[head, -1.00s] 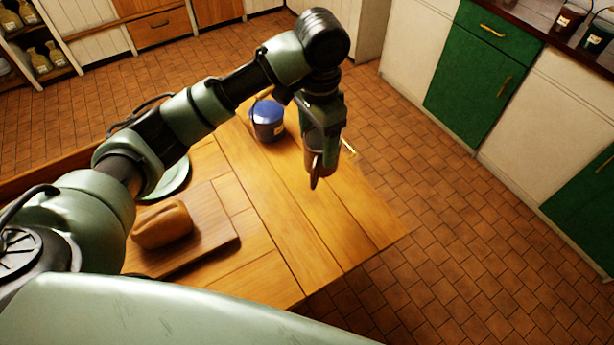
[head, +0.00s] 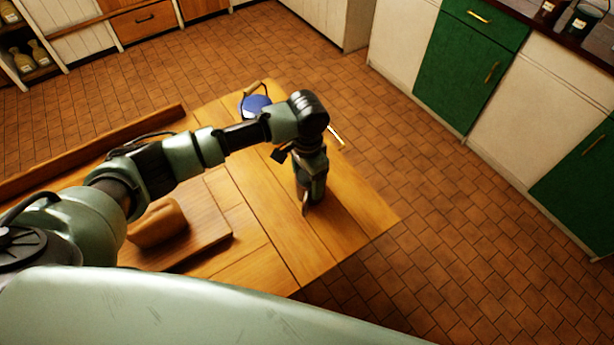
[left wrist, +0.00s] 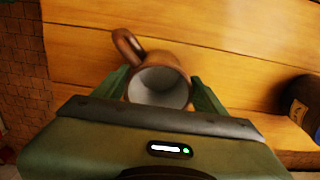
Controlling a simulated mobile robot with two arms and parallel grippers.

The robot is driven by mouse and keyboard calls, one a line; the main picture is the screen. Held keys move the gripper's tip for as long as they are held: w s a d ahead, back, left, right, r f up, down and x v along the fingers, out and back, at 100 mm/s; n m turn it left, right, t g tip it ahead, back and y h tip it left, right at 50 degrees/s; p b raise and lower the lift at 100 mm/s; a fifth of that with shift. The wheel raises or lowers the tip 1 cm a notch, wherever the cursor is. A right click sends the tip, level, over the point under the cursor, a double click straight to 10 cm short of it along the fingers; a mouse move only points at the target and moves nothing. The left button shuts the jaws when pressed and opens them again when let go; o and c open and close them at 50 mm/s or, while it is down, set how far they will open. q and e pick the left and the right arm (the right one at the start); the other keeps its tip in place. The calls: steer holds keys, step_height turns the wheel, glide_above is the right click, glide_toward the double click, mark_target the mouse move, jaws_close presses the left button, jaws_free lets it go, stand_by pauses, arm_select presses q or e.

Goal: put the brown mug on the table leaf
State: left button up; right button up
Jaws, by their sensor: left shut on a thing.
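The brown mug (left wrist: 176,62) is between the two green fingers of my left gripper (left wrist: 158,88) in the left wrist view. Its pale inside faces the camera and its handle (left wrist: 125,44) points to the upper left. In the head view my left gripper (head: 309,203) points down, low over the table leaf (head: 350,222). Only a brown edge of the mug (head: 305,207) shows there; the gripper hides the rest. The gripper is shut on the mug. I cannot tell whether the mug touches the wood. My right gripper is not in view.
A blue lidded pot (head: 255,106) stands behind my arm at the table's far end. A loaf (head: 157,224) lies on a board (head: 215,236) to the left. The leaf is bare around the gripper, and its right edge drops to the tiled floor (head: 430,240).

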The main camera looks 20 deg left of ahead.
arm_select(q)
steer(key=o, duration=1.6)
steer(key=shift+f, duration=0.1)
step_height(320, 180, up, 12)
steer(key=shift+r+b, duration=0.2)
steer(key=shift+b, duration=0.3)
steer(key=shift+d+f, duration=0.1)
steer(key=shift+f, duration=0.05)
